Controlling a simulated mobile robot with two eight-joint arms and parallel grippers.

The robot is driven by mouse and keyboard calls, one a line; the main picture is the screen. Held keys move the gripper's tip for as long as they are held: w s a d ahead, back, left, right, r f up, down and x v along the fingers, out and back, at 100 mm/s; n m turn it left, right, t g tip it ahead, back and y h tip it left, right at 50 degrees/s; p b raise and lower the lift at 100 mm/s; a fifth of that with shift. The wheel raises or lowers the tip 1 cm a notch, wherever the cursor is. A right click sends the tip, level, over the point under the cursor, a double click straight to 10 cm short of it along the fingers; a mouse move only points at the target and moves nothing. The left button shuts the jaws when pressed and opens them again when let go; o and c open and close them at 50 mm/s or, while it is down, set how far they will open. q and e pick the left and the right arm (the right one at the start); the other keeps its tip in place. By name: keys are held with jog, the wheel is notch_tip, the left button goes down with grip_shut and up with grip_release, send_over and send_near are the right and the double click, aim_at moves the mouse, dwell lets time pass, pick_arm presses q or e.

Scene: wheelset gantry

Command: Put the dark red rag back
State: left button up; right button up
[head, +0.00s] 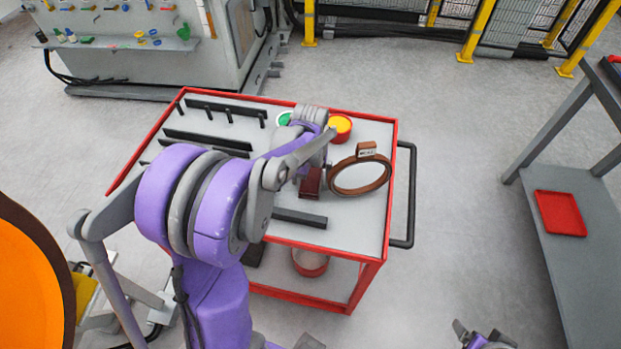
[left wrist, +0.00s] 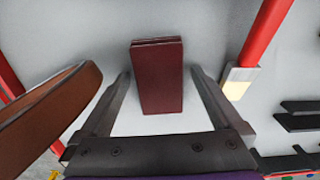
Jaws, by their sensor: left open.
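The dark red rag (head: 311,184) is a folded, block-like piece on the top of the red-rimmed cart (head: 345,237), left of a brown ring. In the left wrist view the rag (left wrist: 158,78) lies between the two fingers, with a gap on each side. My left gripper (left wrist: 160,88) is open around it and does not visibly touch it. In the head view my left arm and wrist hide part of the rag and the fingers. My right gripper (head: 484,338) shows only in part at the bottom edge, away from the cart, and its opening is unclear.
The brown ring (head: 344,190) with a tag stands close to the right of the rag. A yellow-topped red tub (head: 341,127) and a green round item (head: 284,118) are behind. Black rails (head: 208,140) fill the left side. A grey table (head: 577,260) with a red tray (head: 560,213) is at right.

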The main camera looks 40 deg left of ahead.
aim_at(310, 179)
pick_arm(q)
notch_tip(310, 179, up, 12)
jog(key=shift+p, duration=0.4)
